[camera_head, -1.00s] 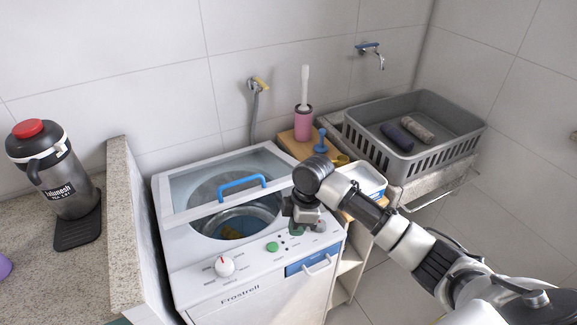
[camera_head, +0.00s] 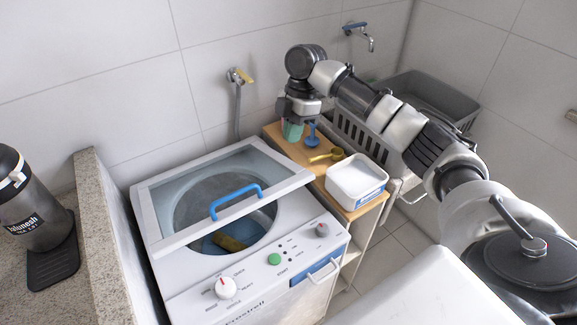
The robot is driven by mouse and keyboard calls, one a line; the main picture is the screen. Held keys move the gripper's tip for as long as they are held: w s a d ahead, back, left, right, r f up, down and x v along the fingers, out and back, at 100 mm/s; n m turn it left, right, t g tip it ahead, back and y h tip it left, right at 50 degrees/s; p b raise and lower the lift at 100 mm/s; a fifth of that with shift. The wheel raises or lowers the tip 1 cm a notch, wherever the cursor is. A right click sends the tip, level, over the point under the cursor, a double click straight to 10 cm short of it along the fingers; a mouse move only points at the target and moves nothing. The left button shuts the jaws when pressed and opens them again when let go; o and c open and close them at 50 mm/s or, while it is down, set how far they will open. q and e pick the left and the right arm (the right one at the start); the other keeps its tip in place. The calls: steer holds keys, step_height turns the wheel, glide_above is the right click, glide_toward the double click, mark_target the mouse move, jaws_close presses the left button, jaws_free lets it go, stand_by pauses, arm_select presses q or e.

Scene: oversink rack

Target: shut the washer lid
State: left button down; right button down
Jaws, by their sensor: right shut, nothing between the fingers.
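The washer (camera_head: 262,285) stands in the middle, with knobs and a green button on its front panel. Its lid (camera_head: 168,190) is a clear pane in a white frame, with a blue handle (camera_head: 237,200) along its front bar. The tub opening (camera_head: 225,240) shows below and in front of this bar, with something yellow inside, so the lid is not flat over it. My right gripper (camera_head: 293,129) is shut and empty, pointing down over the wooden shelf behind and right of the washer, apart from the lid. My left gripper is out of view.
On the wooden shelf (camera_head: 352,208) are a white tub (camera_head: 357,180), a yellow scoop (camera_head: 326,157) and a blue plunger-like item (camera_head: 312,134). A grey basket (camera_head: 445,97) stands behind my right arm. A flask (camera_head: 32,205) stands on the left counter.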

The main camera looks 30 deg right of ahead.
steer(key=p, duration=0.3)
glide_toward(287, 182)
steer(key=x, duration=0.5)
steer(key=shift+a+f, duration=0.15)
steer(key=shift+a, duration=0.05)
steer(key=shift+s+f, duration=0.2)
steer(key=shift+f, duration=0.35)
steer(key=shift+w, duration=0.1)
